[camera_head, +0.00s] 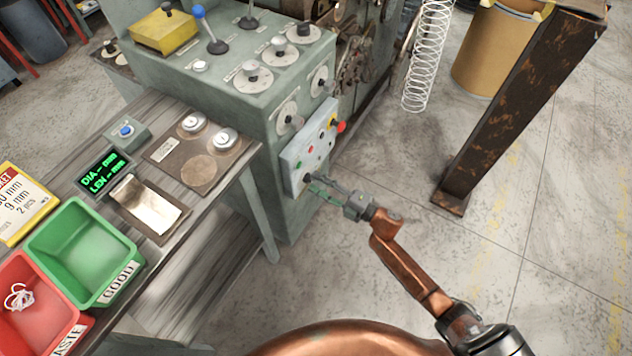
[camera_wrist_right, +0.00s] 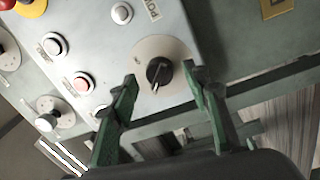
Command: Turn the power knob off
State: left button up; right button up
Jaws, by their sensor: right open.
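A black knob (camera_wrist_right: 158,72) on a round pale plate sits at the edge of the light grey control panel (camera_head: 297,158). I take it for the power knob; its label cannot be read clearly. In the head view the knob (camera_head: 307,179) is small, at the panel's lower corner. My right gripper (camera_head: 318,185) is at that corner, its arm coming in from the lower right. In the right wrist view its green fingers (camera_wrist_right: 159,77) are open, one on each side of the knob, with visible gaps. Contact cannot be seen. My left gripper is not in view.
The panel also carries a red emergency button (camera_head: 341,127) and several small buttons. The machine's grey console (camera_head: 225,75) has more knobs and levers. A work table with a green bin (camera_head: 75,228) and red bin (camera_head: 62,305) is left. A rusty post (camera_head: 520,110) stands right.

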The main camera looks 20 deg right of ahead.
jog(key=v, duration=1.1)
